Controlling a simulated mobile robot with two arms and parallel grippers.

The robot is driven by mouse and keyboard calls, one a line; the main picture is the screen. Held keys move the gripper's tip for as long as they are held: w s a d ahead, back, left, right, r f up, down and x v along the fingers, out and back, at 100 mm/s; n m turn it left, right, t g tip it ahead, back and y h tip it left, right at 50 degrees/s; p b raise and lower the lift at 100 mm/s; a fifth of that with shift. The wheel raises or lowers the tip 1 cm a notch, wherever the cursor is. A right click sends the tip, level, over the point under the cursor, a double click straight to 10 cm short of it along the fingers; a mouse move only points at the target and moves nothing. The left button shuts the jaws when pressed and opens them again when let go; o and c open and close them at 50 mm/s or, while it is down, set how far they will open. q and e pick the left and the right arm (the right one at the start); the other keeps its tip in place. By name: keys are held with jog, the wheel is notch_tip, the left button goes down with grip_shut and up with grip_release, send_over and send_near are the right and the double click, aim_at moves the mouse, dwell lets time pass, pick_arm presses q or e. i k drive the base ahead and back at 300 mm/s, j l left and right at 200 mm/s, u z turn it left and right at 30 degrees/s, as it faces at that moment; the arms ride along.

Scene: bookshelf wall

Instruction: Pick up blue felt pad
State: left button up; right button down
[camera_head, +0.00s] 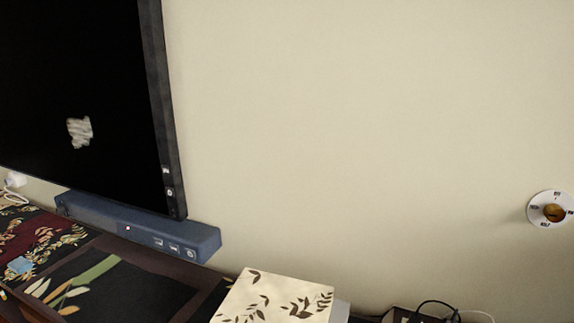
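A small light-blue flat piece (21,265) lies on the dark patterned surface at the far left; it may be the blue felt pad, but it is too small to be sure. It lies flat, left of a dark framed panel with leaf shapes. Neither of my grippers shows in the head view.
A large black screen (85,90) fills the upper left, above a long blue bar-shaped box (140,232). A cream box with dark leaf prints (275,297) stands at the bottom middle. Dark cables (437,304) lie right of it. A round white dial (549,209) is on the wall.

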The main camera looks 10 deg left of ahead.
aim_at(20, 265)
jog(key=u, duration=1.9)
